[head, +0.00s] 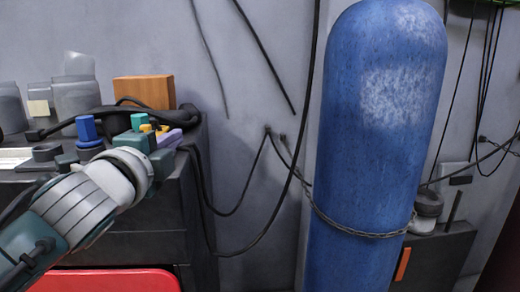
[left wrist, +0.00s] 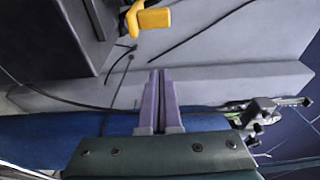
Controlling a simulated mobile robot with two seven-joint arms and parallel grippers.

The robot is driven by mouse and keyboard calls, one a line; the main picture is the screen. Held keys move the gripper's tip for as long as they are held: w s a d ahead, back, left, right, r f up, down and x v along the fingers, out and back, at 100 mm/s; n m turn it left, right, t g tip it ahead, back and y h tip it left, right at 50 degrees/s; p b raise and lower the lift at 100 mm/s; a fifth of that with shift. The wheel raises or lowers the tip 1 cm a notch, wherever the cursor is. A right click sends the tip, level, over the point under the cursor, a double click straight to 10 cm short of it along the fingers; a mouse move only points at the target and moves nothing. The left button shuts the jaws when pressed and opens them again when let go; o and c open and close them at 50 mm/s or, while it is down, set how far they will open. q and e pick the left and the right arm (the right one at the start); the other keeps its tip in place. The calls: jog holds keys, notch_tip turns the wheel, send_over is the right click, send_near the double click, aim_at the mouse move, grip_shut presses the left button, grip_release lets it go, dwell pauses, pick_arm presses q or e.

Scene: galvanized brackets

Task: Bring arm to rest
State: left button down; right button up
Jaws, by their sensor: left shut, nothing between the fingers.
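My left arm comes in from the left in the head view. Its gripper (head: 172,138) is in front of the right end of a dark cabinet's top, with its purple fingers pointing right. In the left wrist view the two purple fingers of the left gripper (left wrist: 159,73) lie side by side, closed, with nothing between them. No bracket can be made out in either view. My right gripper is in neither view.
The dark cabinet (head: 125,246) holds grey containers (head: 75,98), an orange-brown box (head: 145,91) and black cable. A tall blue cylinder (head: 372,130) with a chain around it stands to the right. Cables hang on the grey wall between them. A yellow piece (left wrist: 150,18) shows in the left wrist view.

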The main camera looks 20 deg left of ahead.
pick_arm(q)
jog(key=s, duration=0.8)
jog(key=shift+s+d, duration=0.15)
jog(key=shift+d, duration=0.25)
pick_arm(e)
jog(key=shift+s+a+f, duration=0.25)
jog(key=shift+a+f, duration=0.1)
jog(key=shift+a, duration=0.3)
pick_arm(q)
jog(key=s+d+f+n+g+h+p, duration=0.1)
jog(key=s+d+f+n+g+h, duration=0.2)
jog(key=s+d+f+n+g, duration=0.5)
jog(key=s+d+f+n+g+h, duration=0.3)
jog(key=s+d+f+n+g, duration=0.15)
jog(key=s, duration=0.65)
notch_tip(320, 180, up, 37)
jog(key=s+d+p, duration=0.1)
jog(key=p, duration=3.7)
jog(key=shift+g, duration=0.45)
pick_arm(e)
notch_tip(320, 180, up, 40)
pick_arm(q)
jog(key=shift+d+f+m, duration=0.1)
jog(key=shift+f+m, duration=0.05)
jog(key=shift+m, duration=0.1)
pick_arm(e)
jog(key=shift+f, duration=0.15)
